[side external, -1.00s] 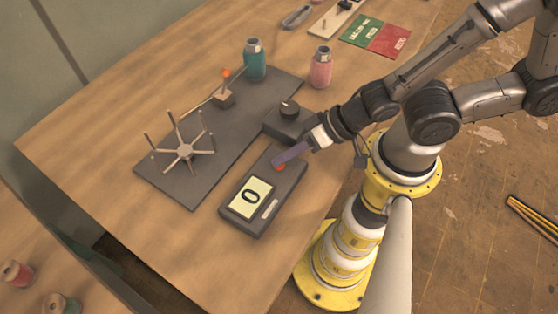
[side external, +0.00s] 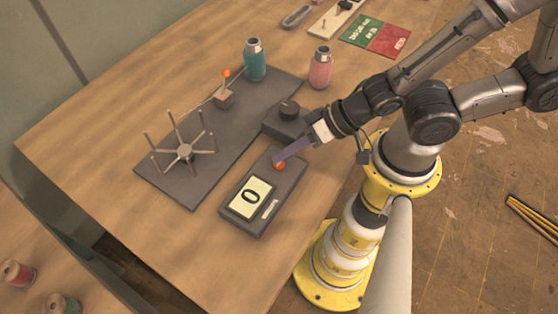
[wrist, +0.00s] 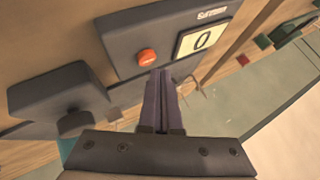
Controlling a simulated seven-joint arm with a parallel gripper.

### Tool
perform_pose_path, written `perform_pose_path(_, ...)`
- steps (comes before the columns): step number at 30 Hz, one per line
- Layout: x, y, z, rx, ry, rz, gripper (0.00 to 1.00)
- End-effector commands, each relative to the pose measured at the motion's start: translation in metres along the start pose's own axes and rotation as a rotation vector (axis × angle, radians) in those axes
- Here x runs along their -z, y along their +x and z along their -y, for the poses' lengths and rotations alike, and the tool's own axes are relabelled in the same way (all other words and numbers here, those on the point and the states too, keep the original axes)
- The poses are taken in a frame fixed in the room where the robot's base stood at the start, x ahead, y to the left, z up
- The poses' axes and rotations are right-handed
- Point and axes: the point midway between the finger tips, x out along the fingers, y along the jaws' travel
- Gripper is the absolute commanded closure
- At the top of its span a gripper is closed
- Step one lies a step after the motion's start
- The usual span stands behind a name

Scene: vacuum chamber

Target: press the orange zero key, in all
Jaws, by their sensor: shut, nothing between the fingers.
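The orange zero key (side external: 280,164) is a round button on a dark grey box, and it also shows in the wrist view (wrist: 147,57). The box (side external: 262,222) lies on the table with a pale display (side external: 250,197) that reads 0. My gripper (side external: 278,158) is shut and empty, its purple fingers together. In the side view the fingertips are at the key's upper edge. In the wrist view the fingertips (wrist: 160,74) are just below and right of the key. I cannot tell whether they touch it.
A dark box with a round knob (side external: 289,109) stands just behind the key's box. A dark plate (side external: 190,184) with a spoked wheel (side external: 184,152) lies to the left. A teal bottle (side external: 255,62) and a pink bottle (side external: 320,70) stand farther back.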

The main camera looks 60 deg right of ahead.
Motion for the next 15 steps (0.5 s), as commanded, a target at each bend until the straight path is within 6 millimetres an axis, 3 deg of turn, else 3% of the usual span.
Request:
perform_pose_path(7, 0.002, -0.002, 0.002, 0.001, 0.0, -0.001, 1.0)
perform_pose_path(15, 0.013, -0.018, 0.013, 0.001, -0.001, -0.001, 1.0)
